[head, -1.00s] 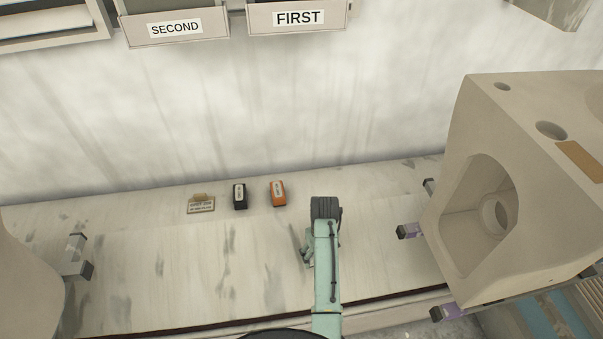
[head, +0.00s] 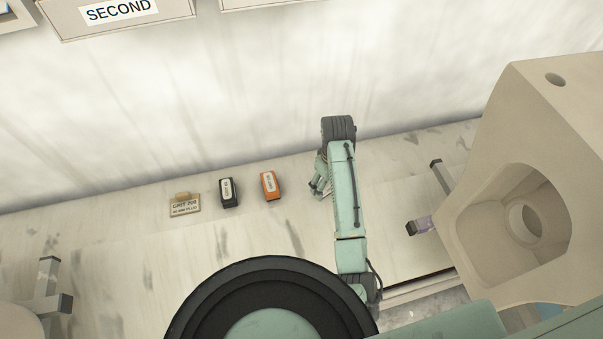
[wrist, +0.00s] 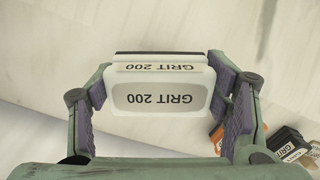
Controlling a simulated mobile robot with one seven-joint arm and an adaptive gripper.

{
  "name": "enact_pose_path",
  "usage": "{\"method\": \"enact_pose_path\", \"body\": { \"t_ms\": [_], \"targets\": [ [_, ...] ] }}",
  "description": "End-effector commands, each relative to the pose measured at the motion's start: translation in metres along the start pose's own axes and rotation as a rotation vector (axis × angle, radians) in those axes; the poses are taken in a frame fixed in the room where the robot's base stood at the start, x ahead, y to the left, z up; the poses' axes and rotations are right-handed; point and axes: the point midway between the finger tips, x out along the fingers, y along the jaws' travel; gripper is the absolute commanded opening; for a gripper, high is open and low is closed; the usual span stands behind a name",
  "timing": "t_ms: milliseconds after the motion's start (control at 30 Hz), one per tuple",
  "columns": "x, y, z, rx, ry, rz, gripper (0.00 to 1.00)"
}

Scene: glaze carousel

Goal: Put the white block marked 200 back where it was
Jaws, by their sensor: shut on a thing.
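The white block marked GRIT 200 (wrist: 160,98) fills the middle of the wrist view, its lettering upside down. My gripper (wrist: 158,84) is shut on it, with a purple finger pad against each side. In the head view my gripper (head: 319,183) is over the back of the worktop near the wall, right of the orange block (head: 270,186). The white block is hidden or too small to make out there. The black block (head: 228,192) stands left of the orange one.
A small sign with a wooden clip (head: 185,205) stands left of the black block. A bin labelled SECOND (head: 118,14) is at upper left. A large beige hollow casting (head: 500,130) stands at right. The worktop between the orange block and my gripper is clear.

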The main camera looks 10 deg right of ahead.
Motion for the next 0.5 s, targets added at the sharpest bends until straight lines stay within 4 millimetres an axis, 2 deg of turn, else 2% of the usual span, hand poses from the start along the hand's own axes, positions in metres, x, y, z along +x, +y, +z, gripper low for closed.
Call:
{"method": "enact_pose_path", "body": {
  "t_ms": [33, 200, 333, 500],
  "targets": [
    [-0.004, -0.004, -0.014, -0.007, -0.003, 0.003, 0.44],
    [0.001, -0.018, -0.055, -0.005, -0.003, 0.003, 0.44],
    [0.004, -0.025, -0.076, -0.002, -0.002, 0.003, 0.44],
    [0.007, -0.03, -0.088, -0.001, -0.001, 0.001, 0.44]
  ]
}}
